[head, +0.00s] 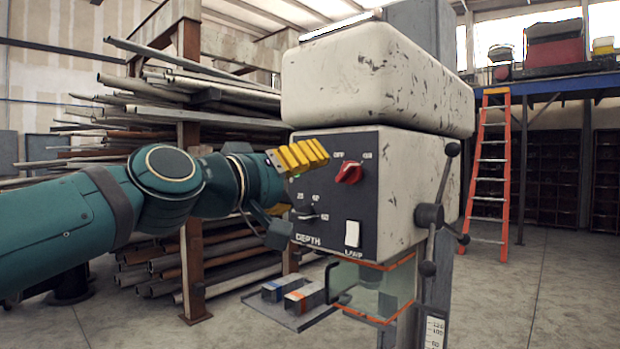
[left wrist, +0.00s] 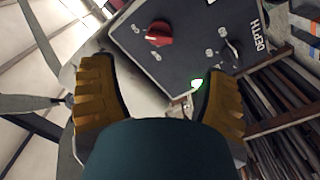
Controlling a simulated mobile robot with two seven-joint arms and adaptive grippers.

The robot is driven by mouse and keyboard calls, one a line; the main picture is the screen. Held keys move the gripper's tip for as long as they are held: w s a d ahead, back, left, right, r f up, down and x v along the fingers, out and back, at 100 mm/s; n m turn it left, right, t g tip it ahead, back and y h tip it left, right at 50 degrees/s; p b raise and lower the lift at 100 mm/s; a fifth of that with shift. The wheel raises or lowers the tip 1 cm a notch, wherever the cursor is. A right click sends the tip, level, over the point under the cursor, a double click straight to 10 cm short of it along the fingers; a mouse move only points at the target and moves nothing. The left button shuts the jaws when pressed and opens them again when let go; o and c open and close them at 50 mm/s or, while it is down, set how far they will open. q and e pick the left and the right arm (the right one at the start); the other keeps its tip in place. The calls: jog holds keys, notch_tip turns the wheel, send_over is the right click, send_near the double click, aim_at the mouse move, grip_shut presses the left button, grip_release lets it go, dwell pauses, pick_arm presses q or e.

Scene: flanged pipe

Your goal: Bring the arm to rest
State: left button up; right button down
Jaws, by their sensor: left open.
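My left arm reaches in from the left in the head view. Its gripper (head: 298,157), with yellow ridged fingers, is in front of the upper left of the machine's dark control panel (head: 345,205). In the left wrist view the gripper (left wrist: 160,90) has its fingers wide apart with nothing between them. The red knob (head: 348,172) is just right of the fingers; it also shows in the left wrist view (left wrist: 158,34). Whether the fingers touch the panel, I cannot tell. My right gripper is not in view.
The panel also carries a depth dial (head: 308,215) and a white lamp switch (head: 352,233). A lever handle (head: 430,214) is on the machine's right side. Racks of pipes (head: 215,100) stand behind my arm. An orange ladder (head: 492,165) and open floor are at right.

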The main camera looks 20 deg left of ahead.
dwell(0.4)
pick_arm(q)
jog(key=w+d+f+g+y, duration=0.15)
jog(key=w+f, duration=0.25)
jog(key=f, duration=0.9)
jog(key=w+d+f+g, duration=0.2)
jog(key=w+f+g, duration=0.15)
jog(key=f, duration=0.95)
jog(key=w+d+f+g+y, duration=0.15)
jog(key=w+f, duration=0.25)
jog(key=f, duration=0.9)
jog(key=s+d+f+m+g, duration=0.15)
jog(key=s+f, duration=0.35)
jog(key=f, duration=0.5)
jog(key=s+d+f+g, duration=0.1)
jog(key=s+f+g, duration=0.3)
jog(key=f, duration=0.6)
jog(key=s+d+f+m+g, duration=0.1)
jog(key=s+f, duration=0.5)
jog(key=f, duration=0.4)
jog(key=s+d+f+g, duration=0.2)
jog(key=s+f, duration=0.3)
jog(key=s, duration=0.4)
jog(key=shift+f+m+h, duration=0.3)
jog(key=shift+f+m, duration=0.05)
